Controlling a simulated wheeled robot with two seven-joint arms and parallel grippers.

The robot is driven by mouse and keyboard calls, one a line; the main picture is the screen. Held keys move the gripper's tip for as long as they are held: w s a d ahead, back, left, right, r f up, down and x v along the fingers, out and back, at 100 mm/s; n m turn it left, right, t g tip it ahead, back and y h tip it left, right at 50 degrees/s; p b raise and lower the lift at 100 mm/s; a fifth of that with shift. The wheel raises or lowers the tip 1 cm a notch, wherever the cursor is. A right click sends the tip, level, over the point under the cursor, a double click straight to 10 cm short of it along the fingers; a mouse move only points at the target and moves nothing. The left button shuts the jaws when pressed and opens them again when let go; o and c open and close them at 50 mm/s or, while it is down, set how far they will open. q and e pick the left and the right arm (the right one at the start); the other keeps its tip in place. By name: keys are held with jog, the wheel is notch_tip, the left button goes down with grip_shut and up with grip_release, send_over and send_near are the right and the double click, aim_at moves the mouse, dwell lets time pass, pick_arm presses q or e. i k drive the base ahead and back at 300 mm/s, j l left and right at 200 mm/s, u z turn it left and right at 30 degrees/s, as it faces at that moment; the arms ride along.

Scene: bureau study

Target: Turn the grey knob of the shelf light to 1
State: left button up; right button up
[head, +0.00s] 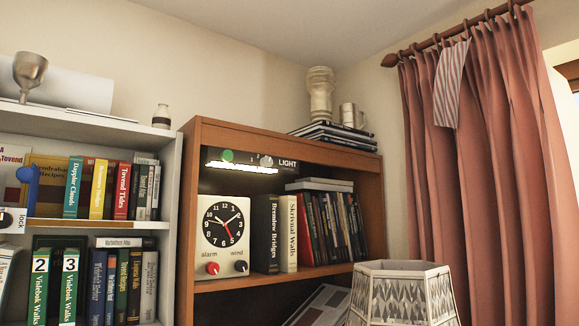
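The shelf light is a dark panel (214,154) under the top board of the brown wooden shelf, marked LIGHT. Its small round grey knob (266,161) sits just left of the word LIGHT. The marks around the knob are too small to read, and I cannot tell which one it points to. A green round part (228,155) is on the panel left of the knob. A bright white strip (242,168) glows below it. Neither of my grippers is in view.
Below the light stand a white clock (222,236) with red and black knobs, and several books (289,232). A white bookshelf (170,180) is at left. A lampshade (402,291) stands at front right, before the pink curtain (490,170).

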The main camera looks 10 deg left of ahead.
aim_at(267, 162)
jog(key=k+l+z, duration=0.15)
jog(key=z, duration=0.25)
jog(key=k+l+z, duration=0.15)
jog(key=l+z, duration=0.25)
jog(key=j, duration=0.1)
